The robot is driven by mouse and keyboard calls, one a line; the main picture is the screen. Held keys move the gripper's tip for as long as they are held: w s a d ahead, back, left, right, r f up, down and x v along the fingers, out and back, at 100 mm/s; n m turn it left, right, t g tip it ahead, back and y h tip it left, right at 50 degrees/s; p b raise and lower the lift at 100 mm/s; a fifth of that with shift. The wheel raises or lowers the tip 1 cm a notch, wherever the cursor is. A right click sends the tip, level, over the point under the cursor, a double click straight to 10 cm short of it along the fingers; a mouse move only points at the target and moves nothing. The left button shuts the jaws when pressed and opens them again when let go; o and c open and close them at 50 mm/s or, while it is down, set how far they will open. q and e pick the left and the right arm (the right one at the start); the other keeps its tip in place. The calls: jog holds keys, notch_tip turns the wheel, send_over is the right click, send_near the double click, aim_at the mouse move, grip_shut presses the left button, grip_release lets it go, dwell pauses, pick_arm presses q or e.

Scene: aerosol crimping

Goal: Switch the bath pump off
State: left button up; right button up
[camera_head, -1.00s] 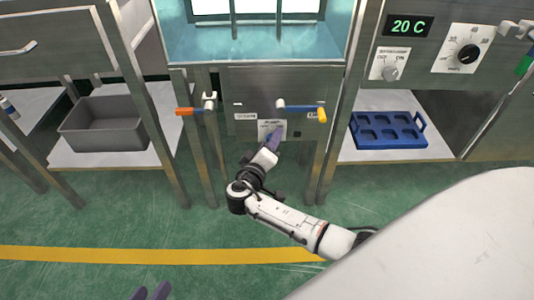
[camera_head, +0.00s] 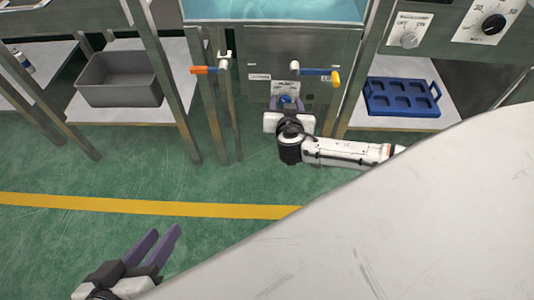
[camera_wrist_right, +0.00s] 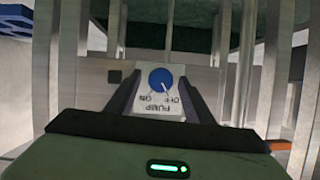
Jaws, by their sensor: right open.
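The pump switch is a round blue knob (camera_wrist_right: 160,78) on a white plate (camera_wrist_right: 152,128) lettered PUMP, ON and OFF, upside down in the right wrist view. A pale pointer mark on the knob points down and slightly right, towards the OFF lettering. My right gripper (camera_wrist_right: 160,84) is open, with one dark finger on each side of the knob; I cannot tell whether they touch it. In the head view my right gripper (camera_head: 287,106) is at the front panel, partly covering the plate. My left gripper (camera_head: 163,232) is open and empty, low at the left above the floor.
Above the switch are an orange-handled valve (camera_head: 205,70) and a blue-and-yellow-handled valve (camera_head: 315,72). A grey bin (camera_head: 120,80) is on the left shelf, a blue tray (camera_head: 402,97) on the right shelf. Metal posts flank the panel.

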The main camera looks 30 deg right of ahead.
jog(key=s+a+r+n+g+y+p, duration=0.2)
jog(key=s+a+r+n+y+p, duration=0.1)
jog(key=s+a+p, duration=0.6)
jog(key=s+a+r+n+g+y+p, duration=0.1)
jog(key=s+a+r+n+y+p, duration=0.3)
jog(key=s+a+p, duration=0.6)
jog(key=s+r+y+p, duration=0.1)
jog(key=s+r, duration=0.1)
jog(key=s, duration=0.2)
jog(key=shift+a+r+g, duration=0.2)
jog(key=shift+a+g, duration=0.1)
jog(key=shift+g, duration=0.1)
